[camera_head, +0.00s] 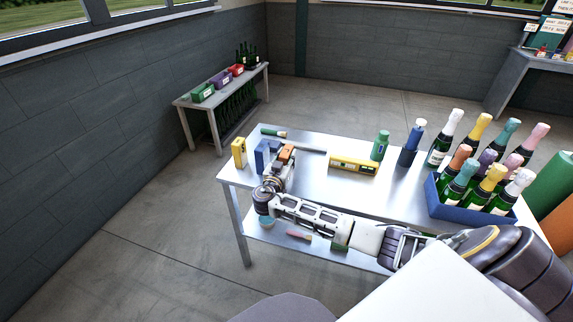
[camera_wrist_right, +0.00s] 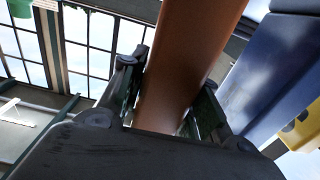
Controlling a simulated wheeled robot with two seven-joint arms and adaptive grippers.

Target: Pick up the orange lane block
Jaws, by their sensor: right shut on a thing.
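The orange lane block (camera_head: 287,152) is at the left part of the steel table, at the end of my right arm. My right gripper (camera_head: 282,163) is shut on it. In the right wrist view the orange block (camera_wrist_right: 187,62) stands between the two fingers (camera_wrist_right: 168,98), with a finger against each side. I cannot tell whether its base touches the table. A blue block (camera_head: 262,156) stands just left of it and shows large on the right in the wrist view (camera_wrist_right: 275,75). My left gripper is not in view.
A yellow block (camera_head: 238,152) stands at the table's left edge. A blue crate (camera_head: 462,207) holds several foil-topped bottles.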

